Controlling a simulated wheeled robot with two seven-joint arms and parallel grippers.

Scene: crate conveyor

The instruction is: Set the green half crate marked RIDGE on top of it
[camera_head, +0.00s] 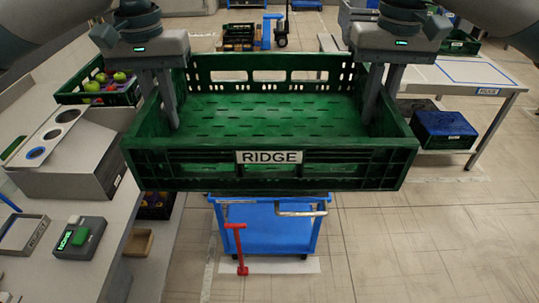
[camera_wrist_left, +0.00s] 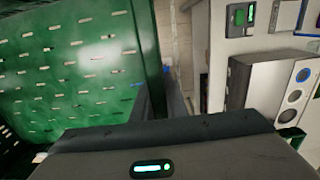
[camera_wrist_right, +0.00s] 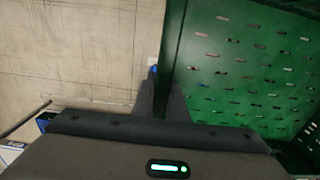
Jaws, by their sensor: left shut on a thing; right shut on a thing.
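The green half crate marked RIDGE (camera_head: 200,172) is empty and held level in front of me, high above the floor. Its RIDGE label faces me. My left gripper (camera_head: 170,115) is shut on its left side wall, and my right gripper (camera_head: 372,110) is shut on its right side wall. In the left wrist view the crate floor (camera_wrist_left: 60,70) lies left of the jaws; in the right wrist view it (camera_wrist_right: 240,70) lies to the right. Below and beyond the crate is a blue cart (camera_head: 265,232); the crate hides most of its top.
A red upright handle (camera_head: 239,245) stands before the cart. A counter (camera_head: 75,185) with a grey box (camera_head: 70,165) and a green-button device (camera_head: 80,238) runs along the left. A crate of fruit (camera_head: 97,88) is at back left. A white table (camera_head: 460,75) stands right. Floor at right front is clear.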

